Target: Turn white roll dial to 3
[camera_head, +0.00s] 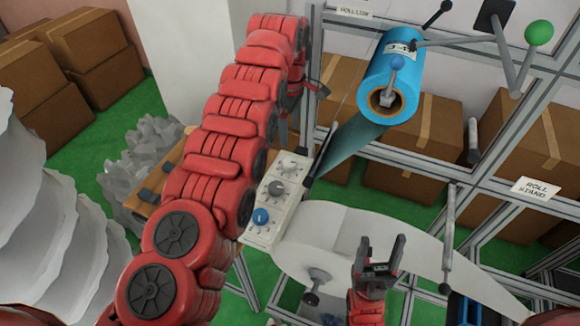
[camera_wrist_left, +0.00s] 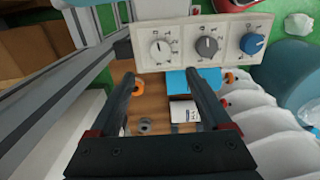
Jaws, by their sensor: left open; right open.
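A white control panel (camera_head: 272,203) carries a white dial (camera_head: 289,168), a grey dial (camera_head: 276,189) and a blue dial (camera_head: 260,216) in a row. In the left wrist view the white dial (camera_wrist_left: 160,48) is at the left of the row, with small marks around it too small to read surely. My left gripper (camera_wrist_left: 160,80) is open and empty, its two fingers pointing at the panel, with the white dial between their lines and apart from them. In the head view its fingers are mostly hidden near the panel. My right gripper (camera_head: 379,256) is open and empty, below right of the panel.
A blue roll (camera_head: 392,75) hangs on the metal frame above right. A large white roll (camera_head: 345,235) lies right of the panel, near my right gripper. Cardboard boxes (camera_head: 420,145) stand behind the frame. White crumpled material (camera_head: 150,150) is at the left.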

